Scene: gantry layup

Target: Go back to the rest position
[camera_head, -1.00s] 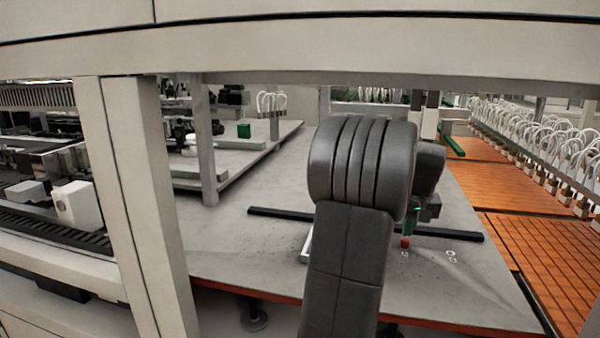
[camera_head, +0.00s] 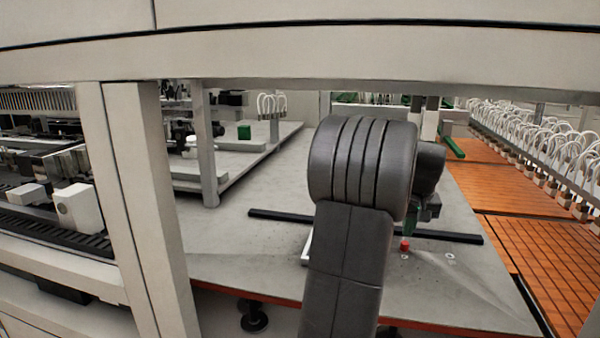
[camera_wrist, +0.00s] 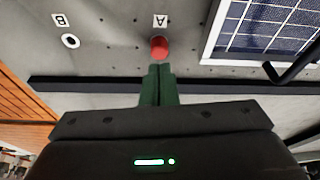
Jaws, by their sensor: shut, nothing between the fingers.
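My gripper (camera_wrist: 158,68) shows two green fingers in the wrist view, shut together with nothing held. A small red cylinder (camera_wrist: 159,47) sits on the grey table by the mark A, just beyond the fingertips. A gap between fingers and cylinder cannot be judged well. In the head view my gripper (camera_head: 409,232) is partly hidden behind my dark arm, low over the table, and the red cylinder (camera_head: 404,245) shows just below it.
A white ring (camera_wrist: 70,41) lies by mark B. A framed blue solar panel (camera_wrist: 262,30) lies at right in the wrist view. A black bar (camera_head: 270,214) crosses the table (camera_head: 230,255). A pale beam (camera_head: 300,50) and post (camera_head: 145,200) stand in front. Orange panels (camera_head: 545,240) lie right.

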